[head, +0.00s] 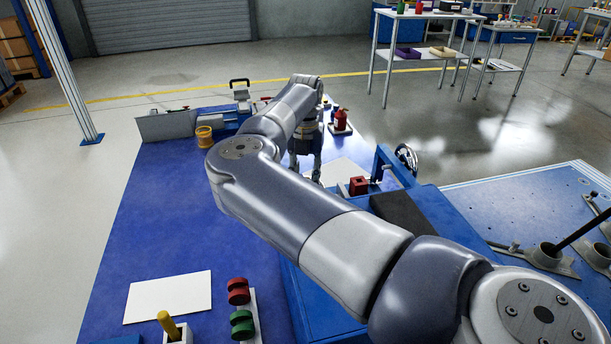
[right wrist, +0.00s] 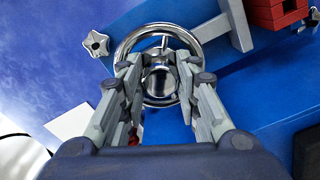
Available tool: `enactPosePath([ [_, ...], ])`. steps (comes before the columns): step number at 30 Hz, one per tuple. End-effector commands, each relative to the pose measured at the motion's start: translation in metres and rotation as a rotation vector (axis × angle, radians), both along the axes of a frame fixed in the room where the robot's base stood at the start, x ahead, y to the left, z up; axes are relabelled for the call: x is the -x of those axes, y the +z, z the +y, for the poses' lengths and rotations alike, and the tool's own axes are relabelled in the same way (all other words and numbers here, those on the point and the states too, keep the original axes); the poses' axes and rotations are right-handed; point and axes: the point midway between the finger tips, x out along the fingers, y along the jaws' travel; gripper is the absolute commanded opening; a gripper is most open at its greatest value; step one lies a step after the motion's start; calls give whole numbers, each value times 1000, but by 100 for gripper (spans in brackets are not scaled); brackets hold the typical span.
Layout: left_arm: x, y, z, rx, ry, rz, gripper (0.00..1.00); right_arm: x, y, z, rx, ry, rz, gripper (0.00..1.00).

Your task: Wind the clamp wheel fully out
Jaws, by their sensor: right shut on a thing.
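The chrome clamp wheel (right wrist: 126,48) shows in the right wrist view, with its round rim, a spoke and a shiny hub (right wrist: 157,82). My right gripper (right wrist: 158,70) has its two fingers on either side of the hub and is shut on the wheel; the fingers hide part of the rim. In the head view my right gripper (head: 305,172) points down beyond my arm, left of a red block (head: 358,186). The wheel it holds cannot be made out there. My left gripper is not in view.
Another chrome wheel (head: 407,158) stands on a blue frame right of the red block. A star knob (right wrist: 95,43) is beside the held wheel. The blue table (head: 160,225) is mostly clear at left.

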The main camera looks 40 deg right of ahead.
Motion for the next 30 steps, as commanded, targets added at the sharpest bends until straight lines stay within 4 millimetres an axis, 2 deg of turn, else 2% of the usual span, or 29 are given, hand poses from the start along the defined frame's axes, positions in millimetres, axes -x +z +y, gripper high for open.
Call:
enactPosePath([
  [23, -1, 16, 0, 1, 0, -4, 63, -1, 1, 2, -1, 738, 1, 6],
  [30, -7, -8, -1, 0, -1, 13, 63, -1, 1, 3, -1, 967, -1, 6],
])
